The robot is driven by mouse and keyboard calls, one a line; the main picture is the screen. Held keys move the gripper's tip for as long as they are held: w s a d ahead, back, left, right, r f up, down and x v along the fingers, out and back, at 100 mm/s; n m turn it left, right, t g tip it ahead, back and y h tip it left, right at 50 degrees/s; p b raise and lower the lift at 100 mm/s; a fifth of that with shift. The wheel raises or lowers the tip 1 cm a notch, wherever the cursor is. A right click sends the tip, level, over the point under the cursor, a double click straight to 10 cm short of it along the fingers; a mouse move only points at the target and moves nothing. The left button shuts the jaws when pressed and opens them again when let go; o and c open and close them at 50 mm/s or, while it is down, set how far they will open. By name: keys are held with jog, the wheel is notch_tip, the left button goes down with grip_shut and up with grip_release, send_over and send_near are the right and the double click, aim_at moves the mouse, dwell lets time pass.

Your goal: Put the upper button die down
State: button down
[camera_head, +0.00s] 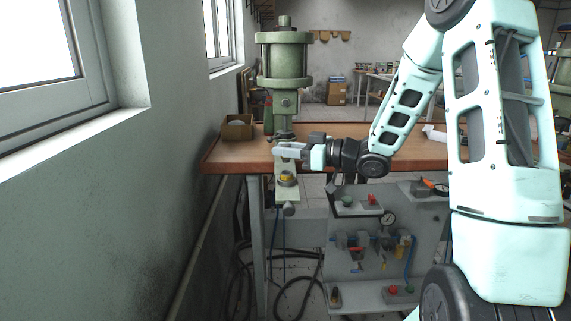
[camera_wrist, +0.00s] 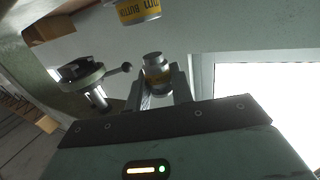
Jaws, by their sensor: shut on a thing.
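My gripper (camera_head: 277,151) is at the green pneumatic press (camera_head: 284,62), below its ram and above the lower die. In the wrist view my gripper (camera_wrist: 160,85) is shut on the upper button die (camera_wrist: 155,70), a small grey cylinder with a yellow label. In the head view the held die is hard to make out behind the fingers. The lower die (camera_head: 288,179), with a yellow band, sits on the press's lower part. In the wrist view, a yellow-labelled piece (camera_wrist: 138,12) marked "BUTTON" shows at the top edge, apart from the held die.
The press stands at the brown workbench (camera_head: 235,152). An open box (camera_head: 238,127) lies on the bench left of the press. A grey panel (camera_head: 370,245) with valves, a gauge and hoses stands below right. The wall and windows are close on the left.

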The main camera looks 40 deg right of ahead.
aim_at(288, 161)
jog(key=shift+f, duration=1.55)
jog(key=shift+f, duration=0.15)
jog(key=c, duration=1.2)
grip_release()
jog(key=shift+c, duration=0.2)
jog(key=shift+s+d, duration=0.1)
jog(key=shift+d, duration=0.05)
jog(key=v, duration=1.1)
jog(key=shift+s+d+b, duration=0.15)
jog(key=shift+s+b, duration=0.2)
